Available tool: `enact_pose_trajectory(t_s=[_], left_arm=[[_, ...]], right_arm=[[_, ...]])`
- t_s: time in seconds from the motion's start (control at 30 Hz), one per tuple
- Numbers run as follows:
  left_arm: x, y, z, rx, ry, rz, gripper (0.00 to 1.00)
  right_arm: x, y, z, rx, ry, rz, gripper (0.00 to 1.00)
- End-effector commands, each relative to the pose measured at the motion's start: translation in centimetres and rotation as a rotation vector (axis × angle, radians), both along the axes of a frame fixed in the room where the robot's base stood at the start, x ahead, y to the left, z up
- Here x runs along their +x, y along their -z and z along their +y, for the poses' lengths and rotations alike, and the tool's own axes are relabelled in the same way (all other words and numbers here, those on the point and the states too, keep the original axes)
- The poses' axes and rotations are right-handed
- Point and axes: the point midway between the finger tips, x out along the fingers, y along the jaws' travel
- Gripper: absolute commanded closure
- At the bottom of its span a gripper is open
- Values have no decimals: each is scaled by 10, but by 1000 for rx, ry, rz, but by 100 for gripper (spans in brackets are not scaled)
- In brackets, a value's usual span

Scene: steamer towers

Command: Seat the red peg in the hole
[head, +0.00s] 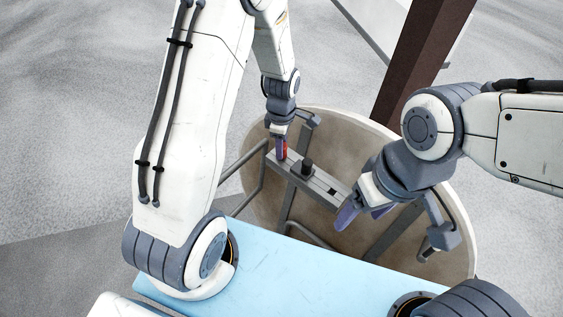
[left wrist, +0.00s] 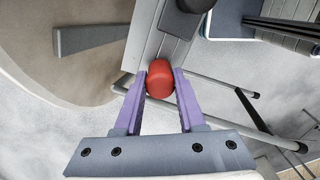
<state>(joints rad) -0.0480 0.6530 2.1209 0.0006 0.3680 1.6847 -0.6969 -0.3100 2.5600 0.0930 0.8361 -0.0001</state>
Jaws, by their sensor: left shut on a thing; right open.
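The red peg (head: 285,150) is between the purple fingers of my left gripper (head: 281,152), which is shut on it. In the left wrist view the peg's rounded red end (left wrist: 160,82) shows between the fingertips, over the near end of a grey bar. The grey bar (head: 318,184) has a small dark square hole (head: 331,190) in its top. Whether the peg's lower end touches the bar or sits in a hole is hidden. My right gripper (head: 363,213) is open and empty beside the bar's right end.
A black peg-like piece (head: 307,166) stands upright mid-bar, close to the red peg. Grey metal rails (head: 243,155) run around the bar over a round tan surface with a pale rim (head: 464,215). A brown post (head: 418,55) rises behind. A light blue surface (head: 290,270) lies in front.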

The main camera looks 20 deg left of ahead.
Motion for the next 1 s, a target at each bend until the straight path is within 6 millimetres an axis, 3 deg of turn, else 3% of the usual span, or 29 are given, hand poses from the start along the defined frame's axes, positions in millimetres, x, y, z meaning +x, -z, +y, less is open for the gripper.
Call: enact_pose_trajectory(t_s=[0.4,0.43,0.5,0.53,1.0], left_arm=[[0,3,0,0,0,0,100],[0,3,0,0,0,0,57],[0,3,0,0,0,0,30],[0,3,0,0,0,0,26],[0,2,0,0,0,-1,26]], right_arm=[[0,2,0,0,0,0,26],[0,2,0,0,0,0,26],[0,2,0,0,0,0,26],[0,2,0,0,0,0,26],[0,3,0,0,2,0,26]])
